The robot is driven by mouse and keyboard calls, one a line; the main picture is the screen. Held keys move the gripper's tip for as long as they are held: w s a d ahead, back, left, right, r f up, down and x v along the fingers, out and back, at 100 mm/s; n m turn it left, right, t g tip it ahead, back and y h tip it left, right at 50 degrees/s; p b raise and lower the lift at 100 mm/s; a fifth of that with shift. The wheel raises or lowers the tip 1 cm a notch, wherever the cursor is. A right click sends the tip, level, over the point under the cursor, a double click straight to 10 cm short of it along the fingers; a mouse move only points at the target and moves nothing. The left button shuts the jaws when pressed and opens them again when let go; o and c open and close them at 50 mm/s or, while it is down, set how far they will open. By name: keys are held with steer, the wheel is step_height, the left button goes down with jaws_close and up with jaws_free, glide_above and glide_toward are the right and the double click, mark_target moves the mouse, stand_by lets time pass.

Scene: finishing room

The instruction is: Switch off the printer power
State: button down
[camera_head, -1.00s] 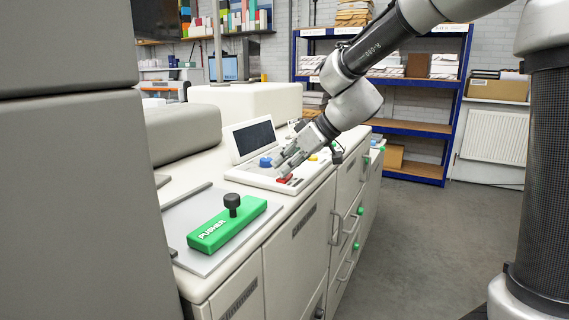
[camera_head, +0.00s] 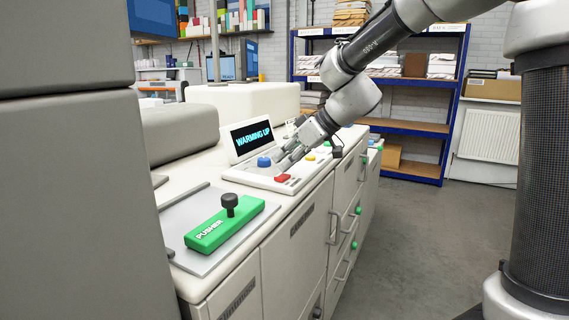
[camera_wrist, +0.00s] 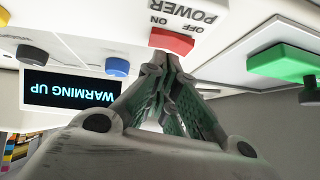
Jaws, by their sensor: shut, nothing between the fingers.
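The red power switch (camera_head: 283,178) sits on the white control panel of the printer. In the wrist view the red switch (camera_wrist: 171,41) shows upside down beside the labels POWER, ON and OFF. The printer's display (camera_head: 251,140) is lit and reads WARMING UP; it also shows in the wrist view (camera_wrist: 68,91). My gripper (camera_head: 280,166) is shut and empty, its fingertips (camera_wrist: 172,62) close beside the red switch. I cannot tell whether they touch it. Which way the switch is tipped is not clear.
A blue button (camera_head: 264,162) and a yellow button (camera_head: 310,157) are on the same panel. A green block marked PUSHER (camera_head: 222,228) with a black knob lies nearer on a grey plate. Blue shelving (camera_head: 408,125) stands behind; the floor at right is clear.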

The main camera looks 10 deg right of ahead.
mark_target(285, 175)
step_height(285, 175, up, 4)
steer(key=shift+w+d+f, duration=0.1)
steer(key=shift+w+f, duration=0.05)
steer(key=shift+f, duration=0.1)
steer(key=v, duration=0.9)
steer(key=shift+d+r, duration=0.15)
steer(key=shift+d, duration=0.2)
steer(key=shift+s+a+r, duration=0.1)
steer(key=shift+s, duration=0.3)
steer(key=shift+s+a+r, duration=0.1)
steer(key=shift+s+a, duration=0.05)
steer(key=shift+s, duration=0.25)
